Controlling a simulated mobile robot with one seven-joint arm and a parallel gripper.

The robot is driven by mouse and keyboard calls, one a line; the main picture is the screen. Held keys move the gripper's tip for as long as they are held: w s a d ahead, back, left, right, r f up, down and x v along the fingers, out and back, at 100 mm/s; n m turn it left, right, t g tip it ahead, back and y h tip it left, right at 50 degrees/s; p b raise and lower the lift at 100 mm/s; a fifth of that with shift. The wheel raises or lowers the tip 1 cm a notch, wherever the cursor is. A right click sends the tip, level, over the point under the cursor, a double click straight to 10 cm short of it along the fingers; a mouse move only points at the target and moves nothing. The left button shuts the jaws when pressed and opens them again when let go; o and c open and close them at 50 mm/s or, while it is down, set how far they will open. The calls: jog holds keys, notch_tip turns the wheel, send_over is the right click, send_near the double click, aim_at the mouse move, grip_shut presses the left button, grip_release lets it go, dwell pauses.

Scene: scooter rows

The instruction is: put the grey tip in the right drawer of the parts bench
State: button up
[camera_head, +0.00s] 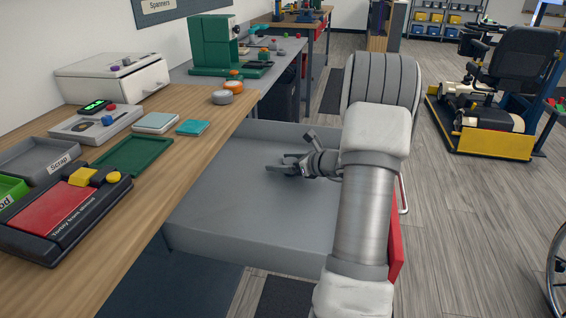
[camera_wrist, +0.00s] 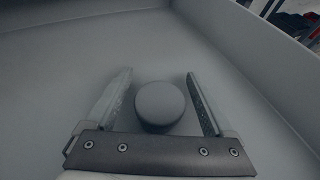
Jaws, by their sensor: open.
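A grey drawer (camera_head: 235,215) of the wooden-topped bench (camera_head: 185,105) stands pulled out, its red front (camera_head: 396,235) at the right. Whether it is the right drawer, I cannot tell. My gripper (camera_head: 284,168) is inside or just above it. The wrist view shows the fingers (camera_wrist: 160,100) open, with a round dark grey piece (camera_wrist: 160,102), apparently the grey tip, between them. Gaps show on both sides of it. It appears to be on or close to the drawer floor (camera_wrist: 150,40). In the head view I cannot make it out.
The bench top carries a Scrap tray (camera_head: 40,155), a green tray (camera_head: 135,154), a red-and-black device (camera_head: 65,210), teal pads (camera_head: 157,122) and orange-and-grey round pieces (camera_head: 222,97). A mobility scooter (camera_head: 490,95) stands at the right. The drawer floor looks otherwise empty.

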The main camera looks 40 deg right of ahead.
jog(key=p+v, duration=0.3)
jog(key=v, duration=0.9)
